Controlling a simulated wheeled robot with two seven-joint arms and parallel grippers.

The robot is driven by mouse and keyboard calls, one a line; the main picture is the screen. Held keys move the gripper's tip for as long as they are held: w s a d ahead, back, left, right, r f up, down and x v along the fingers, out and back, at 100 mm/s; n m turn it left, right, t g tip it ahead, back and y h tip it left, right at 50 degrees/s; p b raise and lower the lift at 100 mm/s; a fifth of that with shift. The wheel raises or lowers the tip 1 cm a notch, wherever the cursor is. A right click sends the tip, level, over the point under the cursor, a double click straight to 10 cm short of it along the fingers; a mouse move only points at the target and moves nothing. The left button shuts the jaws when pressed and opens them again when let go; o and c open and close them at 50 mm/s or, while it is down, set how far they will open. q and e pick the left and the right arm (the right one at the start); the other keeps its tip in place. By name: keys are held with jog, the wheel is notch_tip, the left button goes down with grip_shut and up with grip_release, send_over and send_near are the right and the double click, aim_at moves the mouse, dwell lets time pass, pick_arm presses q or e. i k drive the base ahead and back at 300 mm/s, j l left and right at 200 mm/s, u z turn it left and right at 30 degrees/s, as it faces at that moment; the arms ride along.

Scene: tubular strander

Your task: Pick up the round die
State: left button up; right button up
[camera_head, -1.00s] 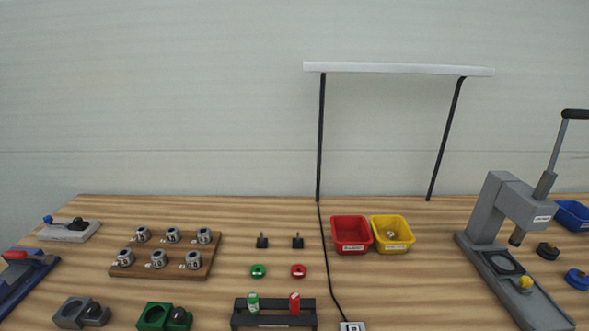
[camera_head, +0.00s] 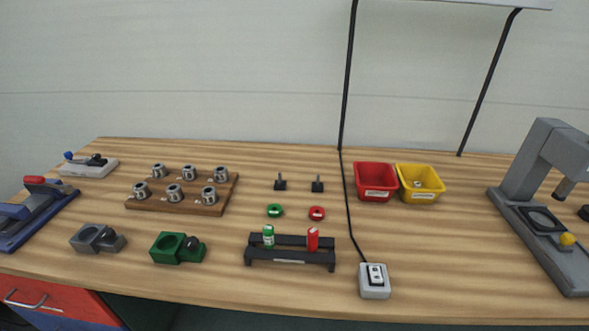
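Several small metal cylinders, which look like dies, stand in two rows on a wooden board (camera_head: 222,196) at the left middle of the bench. One is at the front left (camera_head: 141,191), one at the front right (camera_head: 209,196), and one at the back right (camera_head: 220,174). Small labels sit beside them, too small to read, so I cannot tell which one is the round die. Neither of my grippers is in view.
Grey (camera_head: 88,238) and green (camera_head: 166,248) holder blocks stand in front of the board. A black rack (camera_head: 290,255) holds a green and a red bottle. Red (camera_head: 375,181) and yellow (camera_head: 419,184) bins, a socket box (camera_head: 374,289) and a grey press (camera_head: 545,165) stand to the right.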

aim_at(141, 190)
jog(key=u, duration=1.3)
jog(key=j+z, duration=0.25)
jog(key=j, duration=0.15)
jog(key=j+z, duration=0.3)
jog(key=i+j, duration=0.05)
jog(key=j, duration=0.05)
